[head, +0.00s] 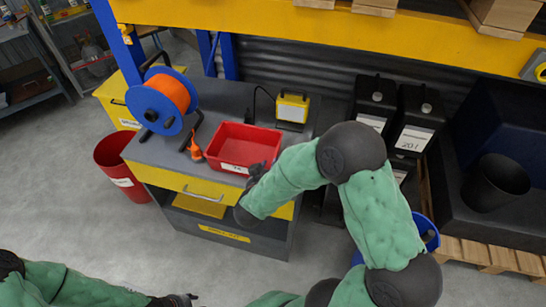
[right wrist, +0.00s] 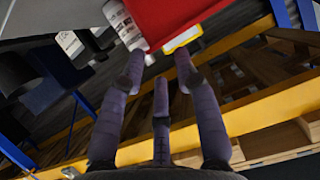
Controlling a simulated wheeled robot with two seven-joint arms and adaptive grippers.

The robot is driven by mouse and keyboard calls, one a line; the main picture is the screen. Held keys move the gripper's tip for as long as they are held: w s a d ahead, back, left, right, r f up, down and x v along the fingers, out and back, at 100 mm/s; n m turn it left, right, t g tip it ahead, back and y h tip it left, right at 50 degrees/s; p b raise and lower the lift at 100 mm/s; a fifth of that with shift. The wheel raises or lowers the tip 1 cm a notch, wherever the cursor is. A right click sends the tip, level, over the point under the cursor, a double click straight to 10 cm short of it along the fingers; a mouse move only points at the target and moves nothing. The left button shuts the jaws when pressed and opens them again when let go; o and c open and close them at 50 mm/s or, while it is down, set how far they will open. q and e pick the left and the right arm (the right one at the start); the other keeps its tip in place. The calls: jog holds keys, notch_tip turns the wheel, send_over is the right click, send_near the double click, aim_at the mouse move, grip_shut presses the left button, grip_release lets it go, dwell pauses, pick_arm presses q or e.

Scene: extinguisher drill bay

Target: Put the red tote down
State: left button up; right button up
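The red tote (head: 243,147), an open box with a white label on its front, sits on the grey worktop of the workbench (head: 165,157). It looks empty. In the right wrist view its red wall (right wrist: 185,18) fills the top middle. My right gripper (head: 255,172) is at the tote's front right corner. In the right wrist view its fingers (right wrist: 160,80) are spread with nothing between them, and the tote lies beyond their tips. My left gripper (head: 182,300) is low at the bottom edge, away from the bench; its finger state is unclear.
A blue reel with orange hose (head: 168,98) and an orange tool (head: 195,150) are left of the tote. A yellow work lamp (head: 292,108) stands behind it. Black canisters (head: 414,120) are to the right, a red bin (head: 122,165) to the left. A yellow shelf beam (head: 330,28) spans above.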

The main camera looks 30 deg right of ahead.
jog(key=p+v, duration=0.1)
jog(key=v, duration=0.4)
jog(key=a+f+n+g+y, duration=0.2)
jog(key=a+f+n+y, duration=0.5)
jog(key=f, duration=0.8)
jog(key=s+a+f+g+y, duration=0.6)
jog(key=s+a+f, duration=0.5)
jog(key=s, duration=0.3)
jog(key=shift+f+n+g+y, duration=0.25)
jog(key=shift+n+g+y, duration=0.15)
jog(key=shift+y, duration=0.1)
